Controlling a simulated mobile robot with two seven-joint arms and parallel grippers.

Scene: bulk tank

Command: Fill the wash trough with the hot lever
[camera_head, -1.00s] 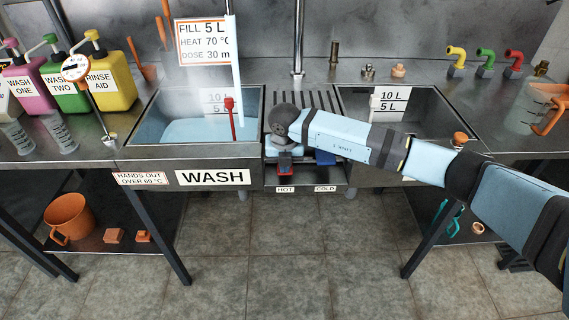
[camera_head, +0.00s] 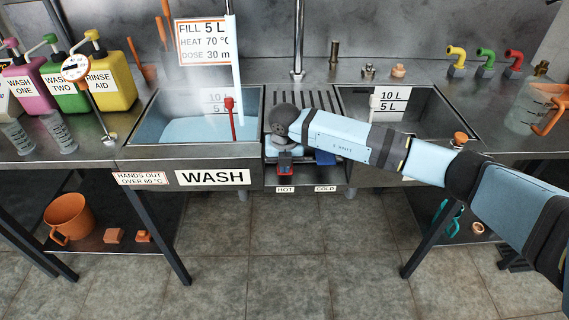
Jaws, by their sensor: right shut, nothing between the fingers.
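The wash trough (camera_head: 148,152) is the left basin, above the WASH label (camera_head: 212,177). A pale stream of water (camera_head: 236,75) falls into it, and pale blue water (camera_head: 195,130) lies inside, its surface just below the 5 L mark (camera_head: 219,109). The red hot lever (camera_head: 286,171) is in the recess above the HOT label (camera_head: 285,189). My right gripper (camera_head: 285,164) is shut and empty, pointing down at the hot lever and seemingly touching it; the wrist hides part of the contact. The blue cold lever (camera_head: 325,158) is just right of it, partly under my forearm. My left gripper is out of view.
A red upright rod (camera_head: 231,122) stands in the wash trough. The right basin (camera_head: 435,105) is partly behind my right arm. Pump bottles, including the yellow rinse aid (camera_head: 112,88), and a dial thermometer (camera_head: 75,68) stand left. A sign (camera_head: 203,42) reads FILL 5 L.

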